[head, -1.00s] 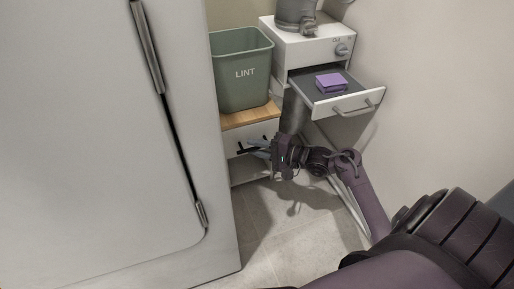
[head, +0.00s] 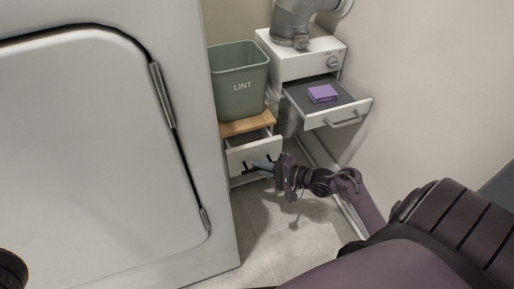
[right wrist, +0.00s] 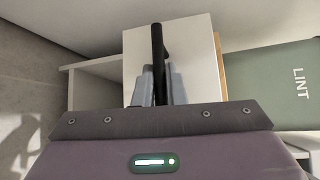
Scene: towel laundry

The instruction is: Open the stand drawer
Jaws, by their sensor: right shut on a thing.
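The stand (head: 247,126) has a wooden top and a white drawer (head: 240,156) with a dark bar handle (head: 250,168). The drawer is pulled partly out, and a gap shows between its front and the wooden top. My right gripper (head: 265,164) is at the drawer front, shut on the handle. In the right wrist view the dark handle (right wrist: 158,58) runs between the gripper's grey fingers (right wrist: 158,85), with the white drawer front (right wrist: 196,62) behind. My left gripper is not in view; a dark part of mine shows at the lower left edge.
A green LINT bin (head: 238,85) stands on the stand. To its right, a white unit (head: 300,58) has its own drawer (head: 345,115) open with a purple box (head: 322,94) inside. A large white appliance (head: 100,160) fills the left. Tiled floor (head: 262,215) lies clear in front.

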